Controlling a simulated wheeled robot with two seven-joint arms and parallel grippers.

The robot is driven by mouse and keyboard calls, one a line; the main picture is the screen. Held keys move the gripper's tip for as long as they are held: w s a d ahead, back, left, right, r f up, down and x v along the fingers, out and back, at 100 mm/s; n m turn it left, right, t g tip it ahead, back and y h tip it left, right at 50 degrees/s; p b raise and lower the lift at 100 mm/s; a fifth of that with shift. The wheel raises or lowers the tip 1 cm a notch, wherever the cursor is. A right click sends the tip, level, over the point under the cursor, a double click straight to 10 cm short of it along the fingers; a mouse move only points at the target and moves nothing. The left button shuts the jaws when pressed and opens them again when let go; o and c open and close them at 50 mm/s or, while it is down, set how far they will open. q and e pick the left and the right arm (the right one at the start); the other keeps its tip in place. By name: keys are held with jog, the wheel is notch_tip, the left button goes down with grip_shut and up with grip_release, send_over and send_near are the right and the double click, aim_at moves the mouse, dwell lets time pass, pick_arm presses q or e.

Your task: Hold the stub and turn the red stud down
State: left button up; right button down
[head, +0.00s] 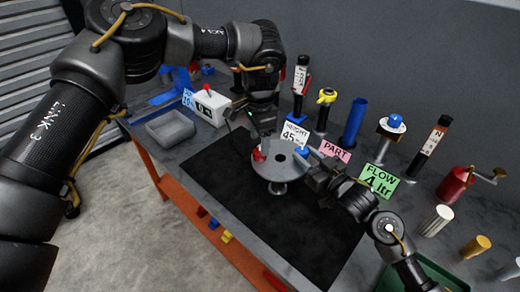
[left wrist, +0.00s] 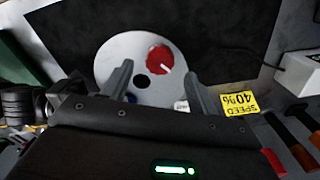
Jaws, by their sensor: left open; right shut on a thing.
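A grey round disc (head: 279,171) with a dark centre hole stands on a short pedestal on the black mat. The red stud (head: 258,156) sits near the disc's left edge; in the left wrist view the red stud (left wrist: 159,60) is round with a white line. A blue piece (head: 302,151) shows at the disc's far right edge. My left gripper (head: 254,136) is above the red stud; in its wrist view its fingers are apart and empty. My right gripper (head: 312,168) is shut at the disc's right edge; the stub in it is hidden.
Behind the disc stand several cards, including a green FLOW card (head: 380,182), and tools in holders. A grey tray (head: 170,131) and a white box (head: 207,106) are at the left. The front of the black mat (head: 290,225) is clear.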

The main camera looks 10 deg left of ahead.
pick_arm(q)
jog(key=shift+f, duration=2.2)
